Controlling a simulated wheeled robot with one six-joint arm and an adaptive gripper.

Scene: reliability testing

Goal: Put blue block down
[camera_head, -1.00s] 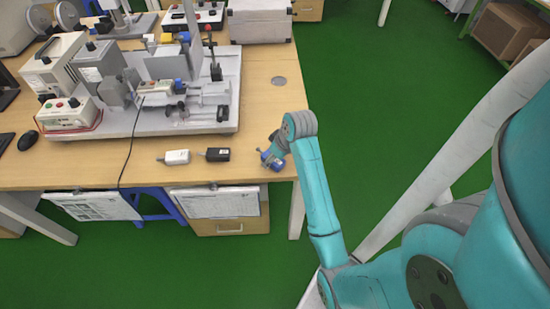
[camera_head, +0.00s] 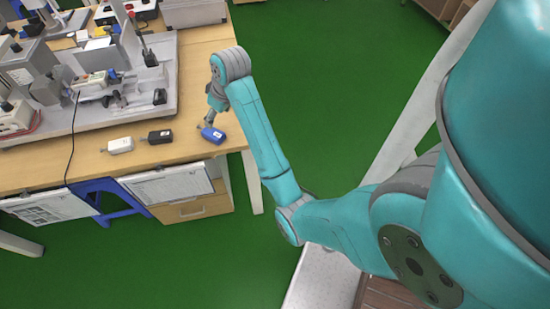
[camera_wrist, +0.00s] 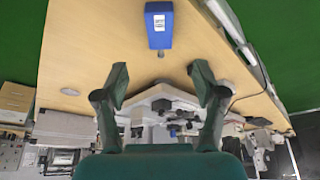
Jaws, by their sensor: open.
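The blue block (camera_head: 212,135) lies on the wooden table near its right front corner. It has a white label and also shows in the wrist view (camera_wrist: 159,27), at the top, beyond my fingertips. My gripper (camera_wrist: 160,85) is open and empty, with a clear gap between its two fingers. In the head view my gripper (camera_head: 208,118) is just above and behind the block, partly hidden by my own wrist. The block is apart from the fingers in the wrist view.
A black block (camera_head: 160,136) and a white block (camera_head: 120,145) lie in a row left of the blue one. A grey test rig (camera_head: 150,100) on a base plate stands behind them. The wooden table (camera_head: 203,50) is bare at the right; its edge is close to the blue block.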

